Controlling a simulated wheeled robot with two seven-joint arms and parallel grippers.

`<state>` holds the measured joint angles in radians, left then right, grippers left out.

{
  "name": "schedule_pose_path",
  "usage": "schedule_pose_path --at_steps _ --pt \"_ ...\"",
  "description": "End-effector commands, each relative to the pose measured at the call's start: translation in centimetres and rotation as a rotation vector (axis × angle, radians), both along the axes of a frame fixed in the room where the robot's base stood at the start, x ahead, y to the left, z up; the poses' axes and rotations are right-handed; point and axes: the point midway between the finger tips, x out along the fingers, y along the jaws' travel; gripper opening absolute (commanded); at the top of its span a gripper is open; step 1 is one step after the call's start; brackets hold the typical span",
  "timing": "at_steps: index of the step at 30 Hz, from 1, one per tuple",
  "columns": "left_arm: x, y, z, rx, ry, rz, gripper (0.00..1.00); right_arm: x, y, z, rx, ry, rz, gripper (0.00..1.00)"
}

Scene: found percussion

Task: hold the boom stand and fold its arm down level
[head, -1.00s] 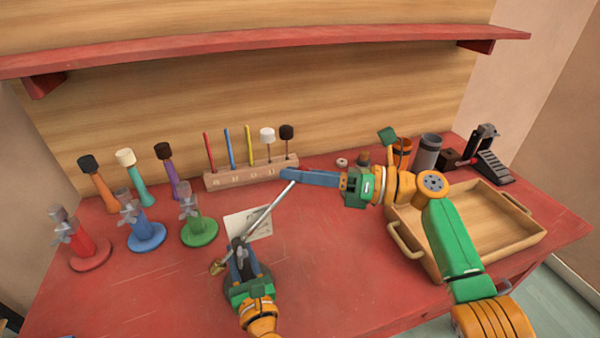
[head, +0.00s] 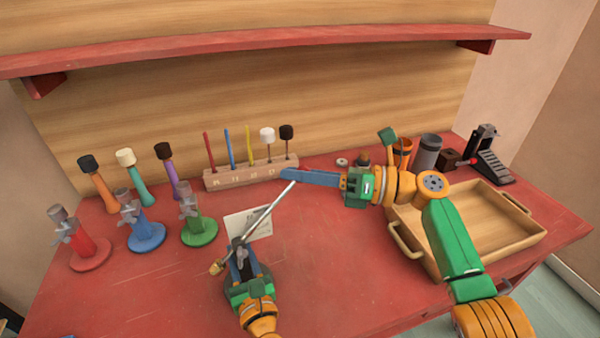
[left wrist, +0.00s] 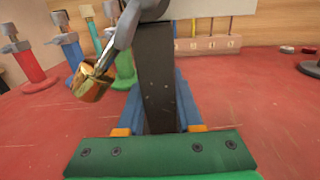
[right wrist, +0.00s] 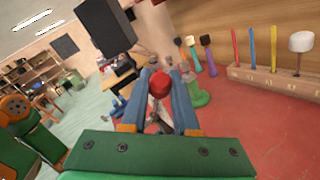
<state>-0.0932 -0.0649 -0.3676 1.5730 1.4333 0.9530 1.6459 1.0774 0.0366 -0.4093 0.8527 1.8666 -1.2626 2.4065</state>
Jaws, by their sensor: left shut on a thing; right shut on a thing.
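The boom stand's dark upright post (left wrist: 157,90) stands between the blue fingers of my left gripper (head: 240,252), which is shut on it. The silver boom arm (head: 268,211) slopes up to the right from the clamp at the post top. A brass counterweight (left wrist: 92,83) hangs at its low end; it also shows in the head view (head: 216,268). My right gripper (head: 287,174) is shut on the raised far end of the boom. In the right wrist view a red tip (right wrist: 160,83) shows between its fingers. The stand's base is mostly hidden by my left gripper.
Red, blue (head: 146,236) and green (head: 199,231) stands are at the left, with several mallets behind. A wooden block (head: 250,174) of sticks and a white card (head: 261,222) lie behind the boom. A wooden tray (head: 520,240) is at the right. The front middle table is clear.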

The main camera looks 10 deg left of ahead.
Motion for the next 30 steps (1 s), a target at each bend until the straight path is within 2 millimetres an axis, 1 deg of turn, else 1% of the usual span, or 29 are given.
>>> schedule_pose_path --at_steps 16,21,24,30 --pt "0.0 0.1 0.0 0.0 0.0 0.002 0.0 0.0 0.0 0.0 0.002 0.002 -0.001 0.0" --pt "0.0 0.1 0.0 0.0 0.0 0.002 0.0 0.8 -0.9 -1.1 0.066 0.05 -0.005 0.0" --pt "0.0 0.1 0.0 0.0 0.0 0.002 0.0 0.9 -1.2 -1.6 0.1 0.07 -0.002 0.0" --pt "0.0 0.1 0.0 0.0 0.0 0.002 0.0 0.9 -1.3 -1.8 0.113 0.074 0.0 0.0"
